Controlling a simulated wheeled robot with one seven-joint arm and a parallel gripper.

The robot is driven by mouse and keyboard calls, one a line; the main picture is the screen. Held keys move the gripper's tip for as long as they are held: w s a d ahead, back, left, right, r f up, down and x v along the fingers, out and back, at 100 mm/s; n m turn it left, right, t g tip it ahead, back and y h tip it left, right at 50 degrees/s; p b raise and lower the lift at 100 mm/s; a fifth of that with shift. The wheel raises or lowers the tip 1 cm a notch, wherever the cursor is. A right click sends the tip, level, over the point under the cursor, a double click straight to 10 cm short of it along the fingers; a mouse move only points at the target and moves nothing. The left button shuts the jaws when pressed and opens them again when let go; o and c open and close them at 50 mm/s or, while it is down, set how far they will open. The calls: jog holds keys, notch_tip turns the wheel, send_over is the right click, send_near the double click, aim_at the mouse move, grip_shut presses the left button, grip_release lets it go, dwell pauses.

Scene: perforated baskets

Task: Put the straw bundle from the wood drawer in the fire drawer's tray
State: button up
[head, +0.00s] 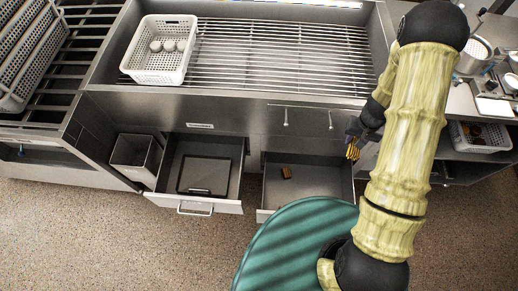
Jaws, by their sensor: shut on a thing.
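My gripper (356,142) hangs above the right end of the right open drawer (290,205). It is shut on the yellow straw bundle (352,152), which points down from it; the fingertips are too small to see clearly. A small brown block (286,173) lies in that right drawer. The left open drawer (227,205) holds a flat dark tray (204,176), which looks empty. The bundle is well to the right of this tray. My arm and green base cover part of the right drawer's front.
A white perforated basket (153,72) with several pale round things stands on the slatted rack (270,60) above the drawers. A grey open bin (135,155) is left of the left drawer. Another white basket (480,138) sits on a shelf at the right.

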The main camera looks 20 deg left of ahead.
notch_tip(320, 180, up, 11)
jog(key=p, duration=1)
jog(key=shift+w+d+r+m, duration=0.15)
jog(key=shift+w+d+m, duration=0.05)
jog(key=shift+w+m, duration=0.15)
